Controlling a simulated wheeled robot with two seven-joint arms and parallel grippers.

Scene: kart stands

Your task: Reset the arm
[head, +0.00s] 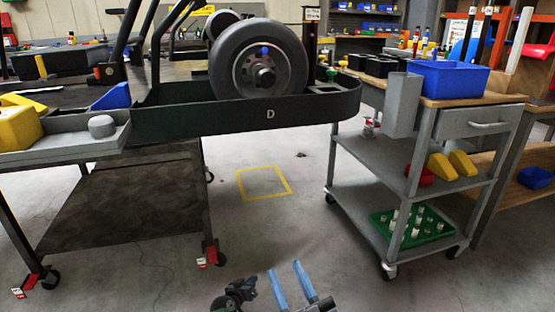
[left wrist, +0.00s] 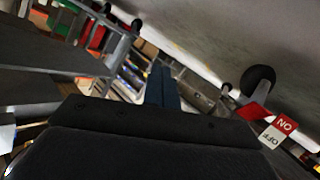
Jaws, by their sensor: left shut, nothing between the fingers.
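My left gripper (left wrist: 161,72) shows in the left wrist view as two blue fingers lying close together, shut with nothing between them. A black part (head: 235,295) at the bottom edge of the head view seems to belong to my arm. Beside it, two parallel blue fingers with a clear gap (head: 290,270) point up over the bare floor. I take these as my right gripper, open and empty. The arm links behind them are cut off by the frame edge. Neither gripper touches anything that I can see.
A dark stand (head: 180,125) marked D holds a wheel (head: 258,60). A grey cart (head: 352,148) on the right carries a blue bin (head: 447,79) and a green tray (head: 447,232). A caster (left wrist: 257,82) with an ON/OFF brake is close in the wrist view.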

